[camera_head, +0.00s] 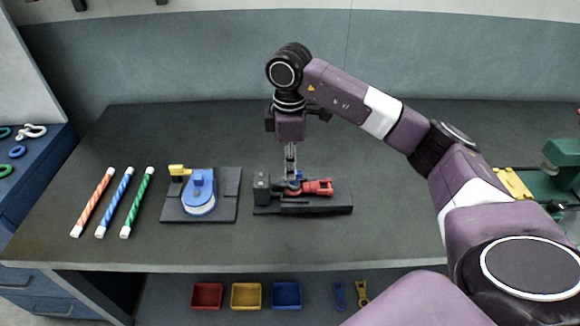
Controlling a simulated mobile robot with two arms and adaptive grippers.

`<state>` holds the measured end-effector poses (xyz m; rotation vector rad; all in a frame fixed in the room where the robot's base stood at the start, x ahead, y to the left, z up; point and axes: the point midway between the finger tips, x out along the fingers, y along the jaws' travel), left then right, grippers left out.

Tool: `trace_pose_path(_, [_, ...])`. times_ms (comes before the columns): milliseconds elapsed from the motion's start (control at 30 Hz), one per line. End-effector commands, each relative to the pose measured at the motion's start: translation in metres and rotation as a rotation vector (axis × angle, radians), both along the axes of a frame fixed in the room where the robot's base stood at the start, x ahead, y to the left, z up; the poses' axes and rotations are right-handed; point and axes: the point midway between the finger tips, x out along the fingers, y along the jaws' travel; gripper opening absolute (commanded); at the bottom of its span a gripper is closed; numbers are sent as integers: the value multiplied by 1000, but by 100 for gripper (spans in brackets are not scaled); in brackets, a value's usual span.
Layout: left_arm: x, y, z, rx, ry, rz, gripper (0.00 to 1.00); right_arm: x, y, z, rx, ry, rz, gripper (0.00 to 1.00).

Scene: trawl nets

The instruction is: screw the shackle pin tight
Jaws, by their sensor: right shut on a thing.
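A dark fixture (335,203) sits on the bench near the middle of the camera_head view. A red shackle (318,187) lies in it. My left gripper is out of view.
Left of the fixture, a blue block (200,190) sits on a dark plate (226,211). Several striped rods (115,202) lie farther left. A green machine (562,175) stands at the right edge. Coloured bins (247,295) sit below the bench. The bench's front is clear.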

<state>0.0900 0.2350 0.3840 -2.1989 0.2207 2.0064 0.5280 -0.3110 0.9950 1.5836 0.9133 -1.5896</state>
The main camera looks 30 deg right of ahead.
Motion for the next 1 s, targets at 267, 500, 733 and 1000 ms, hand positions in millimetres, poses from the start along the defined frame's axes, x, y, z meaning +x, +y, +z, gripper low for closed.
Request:
trace_pose_path(267, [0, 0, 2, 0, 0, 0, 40, 5, -1, 6, 1, -19, -43, 0])
trace_pose_path(500, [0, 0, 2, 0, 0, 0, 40, 5, -1, 6, 2, -20, -44, 0])
trace_pose_path(733, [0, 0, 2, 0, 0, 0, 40, 4, -1, 5, 1, -17, -43, 22])
trace_pose_path(1000, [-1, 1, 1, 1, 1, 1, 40, 2, 0, 2, 1, -8, -39, 25])
